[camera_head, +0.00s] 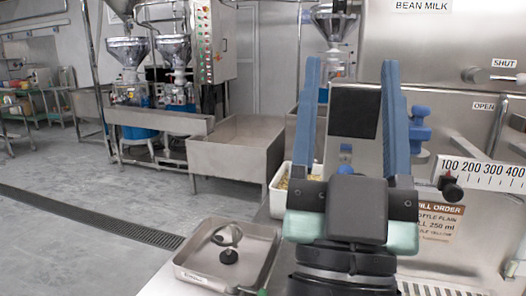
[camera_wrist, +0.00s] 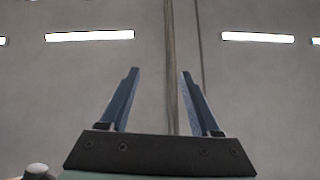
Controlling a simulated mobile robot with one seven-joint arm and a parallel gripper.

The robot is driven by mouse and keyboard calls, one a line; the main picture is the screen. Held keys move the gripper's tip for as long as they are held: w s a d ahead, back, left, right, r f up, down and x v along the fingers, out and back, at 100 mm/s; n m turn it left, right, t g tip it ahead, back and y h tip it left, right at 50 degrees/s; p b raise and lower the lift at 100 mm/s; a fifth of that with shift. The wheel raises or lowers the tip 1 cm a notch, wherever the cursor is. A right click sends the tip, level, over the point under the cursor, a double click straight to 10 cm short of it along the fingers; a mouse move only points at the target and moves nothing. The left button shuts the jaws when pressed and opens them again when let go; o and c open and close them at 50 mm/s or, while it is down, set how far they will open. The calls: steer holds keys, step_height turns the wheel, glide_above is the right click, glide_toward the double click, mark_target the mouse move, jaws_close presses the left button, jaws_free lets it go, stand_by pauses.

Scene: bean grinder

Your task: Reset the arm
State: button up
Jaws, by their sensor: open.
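My gripper (camera_head: 350,80) is raised in front of the steel machine in the head view, its two blue fingers spread apart and pointing up. Nothing is between the fingers. In the wrist view the gripper (camera_wrist: 156,75) is also open and empty, facing a plain grey surface with bright light strips. My gripper and wrist hide part of the machine panel and the counter behind them.
A steel machine panel (camera_head: 455,230) with a numbered scale (camera_head: 490,172) and levers stands close at the right. A shallow steel tray (camera_head: 215,275) with a black knob lies at the lower left. A white bin (camera_head: 278,197) sits behind my gripper. Open floor (camera_head: 60,170) lies left.

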steer(key=s+a+r+n+y, duration=0.2)
steer(key=s+a+r+y, duration=0.1)
steer(key=a+r+y, duration=0.25)
step_height(320, 180, up, 16)
steer(key=a+p, duration=0.2)
steer(key=p, duration=1.4)
steer(key=shift+n+y, duration=0.35)
steer(key=shift+n, duration=0.05)
